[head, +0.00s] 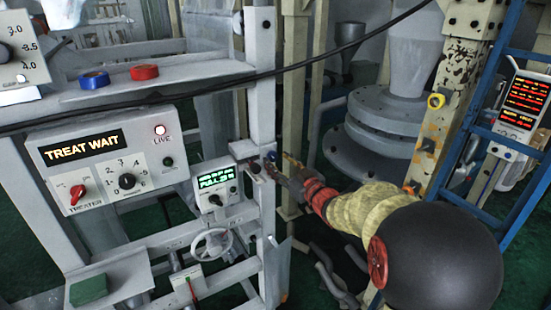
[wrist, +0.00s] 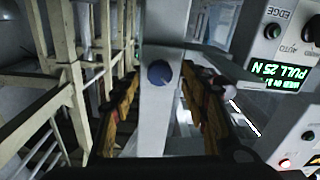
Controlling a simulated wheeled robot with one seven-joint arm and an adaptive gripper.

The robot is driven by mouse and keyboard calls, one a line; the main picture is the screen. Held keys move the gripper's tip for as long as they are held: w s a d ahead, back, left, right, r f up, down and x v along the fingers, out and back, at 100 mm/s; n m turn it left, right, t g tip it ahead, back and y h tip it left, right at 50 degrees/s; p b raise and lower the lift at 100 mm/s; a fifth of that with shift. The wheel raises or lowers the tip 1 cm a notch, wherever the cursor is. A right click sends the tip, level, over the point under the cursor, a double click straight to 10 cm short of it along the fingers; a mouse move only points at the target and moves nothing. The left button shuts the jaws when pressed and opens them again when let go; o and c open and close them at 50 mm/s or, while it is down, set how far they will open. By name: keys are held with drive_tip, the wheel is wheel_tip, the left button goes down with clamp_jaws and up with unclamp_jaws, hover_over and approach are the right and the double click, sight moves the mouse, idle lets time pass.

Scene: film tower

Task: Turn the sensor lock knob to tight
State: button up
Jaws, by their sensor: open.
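A round blue knob (wrist: 159,73) sits on a pale grey post (wrist: 157,115) in the wrist view. I take it as the sensor lock knob; no label or tight mark is readable on it. In the head view the blue knob (head: 271,156) shows small at the post's edge, partly hidden by my gripper. My gripper (wrist: 160,83) is open, with one orange-brown finger on each side of the knob and visible space between. In the head view my gripper (head: 279,166) reaches the post from the right. Whether the fingertips are level with the knob in depth is unclear.
A small display box (head: 214,182) reading PULL stands left of the post; it also shows upside down in the wrist view (wrist: 276,75). The TREAT WAIT panel (head: 105,155) is further left. A black cable (head: 190,88) crosses above. A blue ladder frame (head: 478,120) stands right.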

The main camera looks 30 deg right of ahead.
drive_tip(key=shift+w, duration=1.2)
drive_tip(key=shift+c, duration=1)
drive_tip(key=c, duration=1)
drive_tip(key=shift+o, duration=0.2)
